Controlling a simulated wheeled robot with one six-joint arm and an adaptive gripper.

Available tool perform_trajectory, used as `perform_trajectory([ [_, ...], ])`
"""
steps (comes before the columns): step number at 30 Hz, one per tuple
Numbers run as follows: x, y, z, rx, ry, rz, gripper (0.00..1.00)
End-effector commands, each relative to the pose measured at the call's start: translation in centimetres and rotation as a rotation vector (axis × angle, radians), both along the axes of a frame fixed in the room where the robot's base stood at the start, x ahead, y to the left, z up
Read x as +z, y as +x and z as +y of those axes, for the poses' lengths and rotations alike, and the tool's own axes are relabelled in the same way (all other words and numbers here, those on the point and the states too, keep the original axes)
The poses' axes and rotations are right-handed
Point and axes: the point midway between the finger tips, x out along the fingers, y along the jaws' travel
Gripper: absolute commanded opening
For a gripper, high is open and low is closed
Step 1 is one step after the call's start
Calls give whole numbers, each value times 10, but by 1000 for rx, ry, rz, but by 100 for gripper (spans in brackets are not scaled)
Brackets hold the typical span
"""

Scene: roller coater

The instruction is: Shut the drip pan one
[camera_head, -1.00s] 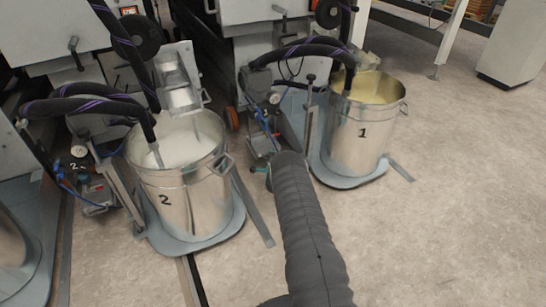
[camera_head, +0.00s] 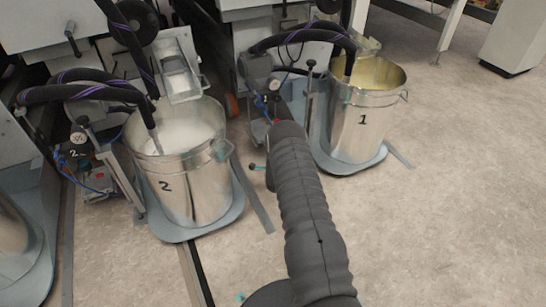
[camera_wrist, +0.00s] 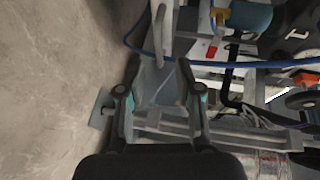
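Metal bucket 1 (camera_head: 362,135), with yellowish contents, stands on a rounded blue-grey pan (camera_head: 345,167) in the head view. No part is labelled as the drip pan, so I take this pan as the likely one. My arm reaches forward to the left of bucket 1 and hides my gripper in the head view. In the wrist view my gripper (camera_wrist: 159,66) is open, its two dark fingers apart. A grey bar or plate shows between and beyond them; I cannot tell whether they touch it.
Bucket 2 (camera_head: 190,195) stands on a similar pan to the left of my arm. Hoses (camera_head: 300,45) run into both buckets. In the wrist view a blue tube (camera_wrist: 220,64) and frame parts crowd the right. Open floor (camera_head: 450,210) lies to the right.

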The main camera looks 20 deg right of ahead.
Motion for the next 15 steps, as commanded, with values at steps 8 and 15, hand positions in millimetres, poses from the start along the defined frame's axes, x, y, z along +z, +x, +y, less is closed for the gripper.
perform_trajectory([
  [8,7,-32,13,0,0,0,35],
  [15,8,-40,16,0,0,0,35],
])
